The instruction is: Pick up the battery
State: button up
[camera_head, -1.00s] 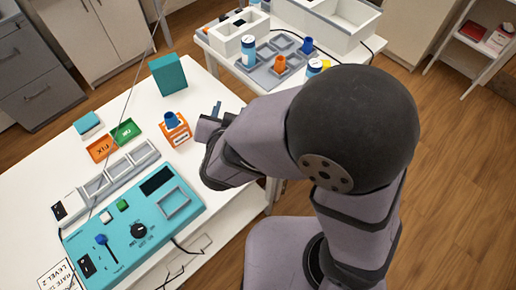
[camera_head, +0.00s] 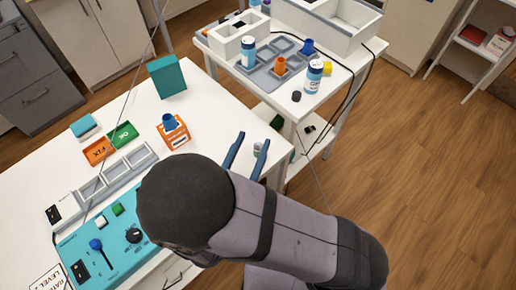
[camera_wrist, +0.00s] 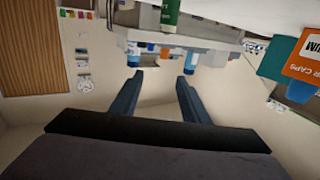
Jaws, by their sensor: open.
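A green cylinder with white marks, perhaps the battery, shows at the top middle of the wrist view (camera_wrist: 171,12), cut off by the picture edge. In the head view a small grey-green cylinder (camera_head: 258,150) stands by my right finger near the white table's edge; it may be the same thing. My gripper (camera_head: 253,139) is open, with its two blue fingers apart. In the wrist view my gripper (camera_wrist: 160,76) has nothing between its fingertips, and the green cylinder lies beyond them.
An orange box (camera_head: 174,136) and a teal box (camera_head: 167,76) stand on the white table (camera_head: 215,105). My arm partly covers the teal control panel (camera_head: 95,255). Behind, a second table holds a grey tray (camera_head: 262,80) and blue-and-white bottles (camera_head: 314,78).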

aim_at(256, 151)
jog(key=shift+f, duration=3.25)
jog(key=shift+f, duration=0.2)
jog(key=shift+w+d+f, duration=0.1)
jog(key=shift+w+f, duration=0.05)
jog(key=shift+f, duration=0.05)
jog(key=shift+p+x, duration=0.35)
jog(key=shift+x, duration=2)
jog(key=shift+c, duration=0.4)
grip_shut()
